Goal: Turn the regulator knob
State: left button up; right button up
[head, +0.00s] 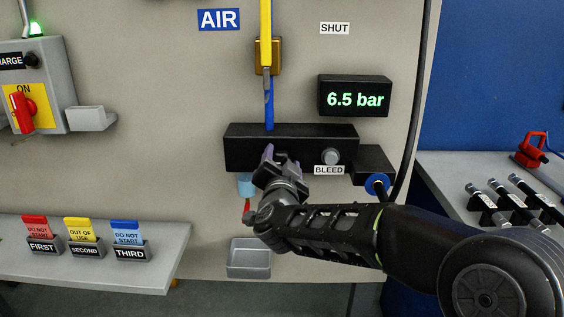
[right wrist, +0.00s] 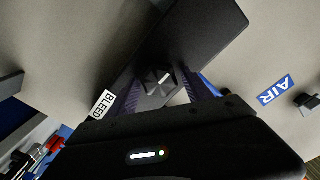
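The regulator knob (right wrist: 158,82) is dark with a white pointer mark, on the face of the black box (head: 240,150). In the right wrist view it shows between the two fingers of my right gripper (right wrist: 163,90). The fingers stand apart, one on each side of it; I cannot tell whether they touch it. In the head view my right gripper (head: 280,163) is in front of the black box and hides the knob. The display (head: 355,97) reads 6.5 bar. My left gripper is not in view.
A grey BLEED button (head: 330,157) is just right of my gripper. A yellow lever (head: 265,35) is above on the blue pipe. A grey tray (head: 249,258) is below. Tags in holders stand on the left shelf (head: 150,267). A blue round fitting (head: 376,184) is at the right.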

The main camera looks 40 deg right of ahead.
jog(key=shift+o, duration=0.2)
jog(key=shift+a, duration=0.1)
jog(key=v, duration=0.7)
jog(key=shift+s+a, duration=0.2)
jog(key=shift+s, duration=0.1)
jog(key=w+a+f+n+y, duration=0.3)
jog(key=a+f+y, duration=0.15)
jog(key=f, duration=0.35)
jog(key=w+a+f+n+y, duration=0.35)
jog(key=a+f, duration=0.25)
jog(key=f, duration=0.2)
jog(key=s+a+f+n+g+y, duration=0.1)
jog(key=s+a+f+g+y, duration=0.15)
jog(key=a+f, duration=0.45)
jog(key=s+a+f+n+g+y, duration=0.2)
jog(key=s+a+f+g, duration=0.1)
jog(key=f, duration=0.8)
jog(key=s+a+f+n+g+y+p, duration=0.1)
jog(key=s+a+f+g, duration=0.3)
jog(key=s+f, duration=0.6)
jog(key=s+a+f+n+g+y+p, duration=0.1)
jog(key=s+a+f+n+g, duration=0.1)
jog(key=s+a+f+g, duration=0.2)
jog(key=s+a+f, duration=0.3)
jog(key=s+f, duration=0.3)
jog(key=s, duration=0.3)
jog(key=shift+s, duration=0.3)
